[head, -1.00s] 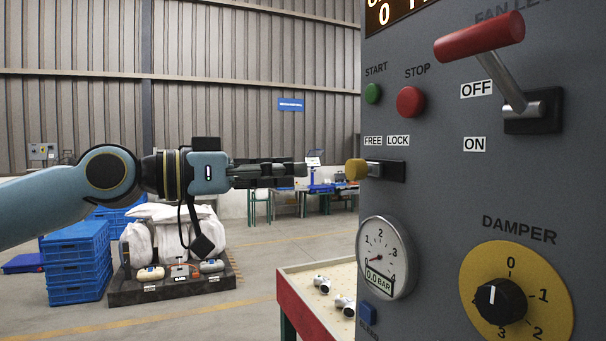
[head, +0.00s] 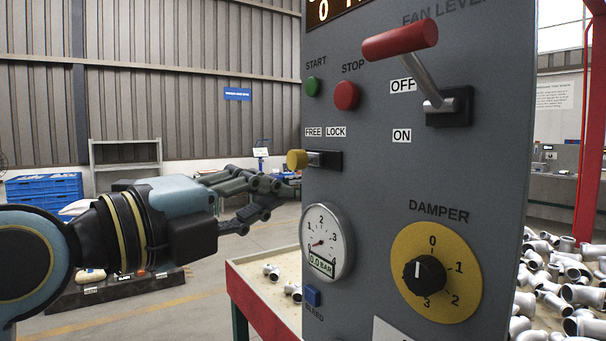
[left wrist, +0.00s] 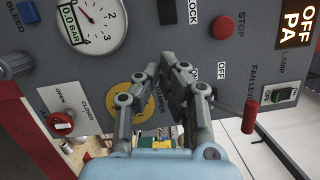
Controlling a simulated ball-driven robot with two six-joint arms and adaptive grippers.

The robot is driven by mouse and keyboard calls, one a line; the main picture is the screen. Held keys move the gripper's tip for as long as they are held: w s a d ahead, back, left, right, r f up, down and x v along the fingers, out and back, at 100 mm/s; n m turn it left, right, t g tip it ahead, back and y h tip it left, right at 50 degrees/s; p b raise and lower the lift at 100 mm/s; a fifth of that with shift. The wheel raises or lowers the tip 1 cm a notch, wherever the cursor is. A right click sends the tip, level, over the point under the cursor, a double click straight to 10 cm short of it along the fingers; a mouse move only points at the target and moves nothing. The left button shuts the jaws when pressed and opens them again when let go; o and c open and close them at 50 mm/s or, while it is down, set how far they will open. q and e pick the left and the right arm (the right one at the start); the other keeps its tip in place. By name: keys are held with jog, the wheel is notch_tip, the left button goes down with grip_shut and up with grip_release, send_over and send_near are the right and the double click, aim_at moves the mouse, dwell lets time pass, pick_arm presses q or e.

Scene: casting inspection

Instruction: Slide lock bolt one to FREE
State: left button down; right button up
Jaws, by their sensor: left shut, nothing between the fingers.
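The lock bolt has a round yellow-brass knob (head: 297,159) standing out from the grey panel (head: 380,165). Its metal block sits at the left end of a dark slot (head: 333,160), under the FREE label (head: 314,132); the LOCK label (head: 335,132) is to its right. My left gripper (head: 281,188) is shut and empty, just below and left of the knob, seemingly apart from it. In the left wrist view my gripper (left wrist: 166,62) points at the panel, and part of the LOCK label (left wrist: 193,12) shows; the knob cannot be made out there.
Around the slot are the green START button (head: 313,86), red STOP button (head: 346,95), red-handled fan lever (head: 400,41), pressure gauge (head: 326,242) and yellow damper dial (head: 466,270). A red-edged table (head: 252,298) with castings stands below left. The space left of the knob is open.

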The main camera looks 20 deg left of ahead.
aim_at(304, 159)
pick_arm(q)
jog(key=w, duration=0.3)
jog(key=w+d+p, duration=0.1)
jog(key=w, duration=0.3)
jog(key=w+r+p, duration=0.1)
jog(key=w, duration=0.2)
jog(key=shift+w+d, duration=0.25)
jog(key=shift+w, duration=0.1)
jog(key=shift+w+a+r, duration=0.1)
jog(key=shift+w+a, duration=0.15)
jog(key=shift+a, duration=0.1)
